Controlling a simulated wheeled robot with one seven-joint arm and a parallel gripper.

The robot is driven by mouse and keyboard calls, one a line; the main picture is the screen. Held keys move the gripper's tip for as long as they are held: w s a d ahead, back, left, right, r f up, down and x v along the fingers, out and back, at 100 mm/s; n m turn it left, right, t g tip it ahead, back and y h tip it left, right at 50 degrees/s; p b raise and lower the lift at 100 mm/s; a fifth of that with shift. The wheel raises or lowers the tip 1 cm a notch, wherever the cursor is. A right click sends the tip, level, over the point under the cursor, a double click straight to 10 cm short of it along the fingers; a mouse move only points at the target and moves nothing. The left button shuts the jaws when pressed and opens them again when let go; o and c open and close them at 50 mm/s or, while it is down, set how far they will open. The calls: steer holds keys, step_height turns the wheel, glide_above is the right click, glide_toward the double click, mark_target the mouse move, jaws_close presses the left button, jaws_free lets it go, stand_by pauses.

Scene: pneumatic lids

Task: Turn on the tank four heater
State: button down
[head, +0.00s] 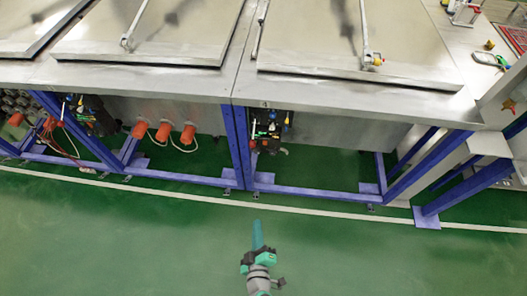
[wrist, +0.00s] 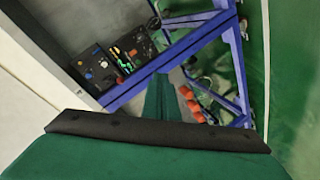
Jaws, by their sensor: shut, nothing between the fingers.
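A tank (head: 330,95) with a flat metal lid stands right of centre in the head view. A small label on its front edge appears to read 4, but it is tiny. Below it, a dark control unit (head: 268,127) with small coloured parts hangs by the blue post. In the wrist view, a dark control box (wrist: 97,68) with coloured knobs or buttons shows at upper left. Which knob is the heater's is too small to tell. My gripper (head: 256,226) is shut and empty over the green floor, apart from the control unit; its teal fingers (wrist: 162,88) show in the wrist view.
Blue frame legs (head: 238,150) and low rails (head: 315,192) stand before the tanks. Orange cylinders with cables (head: 164,131) stick out under the neighbouring tank to the left. The green floor (head: 120,240) in front is clear.

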steer(key=w+d+n+t+h, duration=0.1)
steer(key=w+n, duration=0.5)
steer(key=w, duration=1.3)
steer(key=shift+w+d+f+t+h, duration=0.2)
steer(key=shift+w+d+t+h, duration=0.15)
steer(key=shift+d+h, duration=0.35)
steer(key=shift+a, duration=0.1)
glide_toward(265, 145)
steer(key=x, duration=0.5)
steer(key=shift+w+f, duration=0.1)
steer(key=shift+w, duration=0.6)
steer(key=shift+f, duration=0.1)
